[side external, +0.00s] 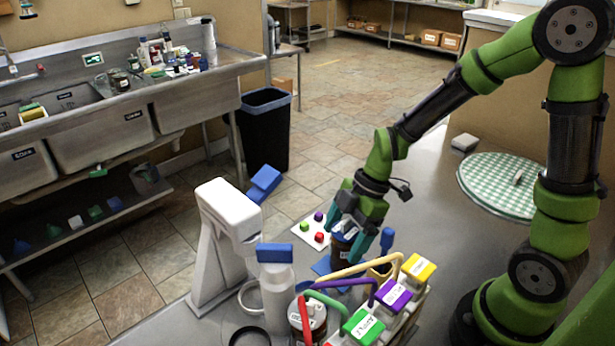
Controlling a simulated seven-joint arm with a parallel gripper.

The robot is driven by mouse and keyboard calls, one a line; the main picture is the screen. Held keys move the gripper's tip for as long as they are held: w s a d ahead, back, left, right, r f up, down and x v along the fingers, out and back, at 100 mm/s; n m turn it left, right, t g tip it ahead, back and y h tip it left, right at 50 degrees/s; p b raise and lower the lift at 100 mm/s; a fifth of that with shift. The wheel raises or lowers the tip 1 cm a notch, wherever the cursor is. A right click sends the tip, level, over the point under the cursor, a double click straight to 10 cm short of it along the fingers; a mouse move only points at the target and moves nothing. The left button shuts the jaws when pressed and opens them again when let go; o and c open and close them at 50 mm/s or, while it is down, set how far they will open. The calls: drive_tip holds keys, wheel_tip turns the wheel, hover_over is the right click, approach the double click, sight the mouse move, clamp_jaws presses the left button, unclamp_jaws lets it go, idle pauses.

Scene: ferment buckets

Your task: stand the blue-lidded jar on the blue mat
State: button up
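The blue-lidded jar (343,247) has a dark body and stands upright, partly hidden by my fingers. My gripper (345,238) points down over it, with one teal finger on each side of the jar. I cannot tell whether the fingers press on it or leave a small gap. The blue mat (321,266) shows only as a small patch at the lower left of the jar. The rest of it is hidden behind the jar and the handles in front, so I cannot tell whether the jar's base touches it.
In front stand a blue-capped bottle (276,290), a red-and-white-topped jar (308,320) and a caddy of colour-lidded boxes (390,296) with raised handles. A white machine (222,240) is at left. A card with coloured balls (302,236) lies behind. The counter's right side is freer.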

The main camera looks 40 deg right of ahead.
drive_tip(key=v, duration=1.2)
drive_tip(key=s+a+r+m+t+h, duration=0.1)
drive_tip(key=s+r+m+t, duration=0.4)
drive_tip(key=m, duration=1.3)
drive_tip(key=shift+s+r+t+h, duration=0.4)
drive_tip(key=shift+s+r+h, duration=0.3)
drive_tip(key=shift+s+r, duration=0.1)
drive_tip(key=shift+a, duration=0.15)
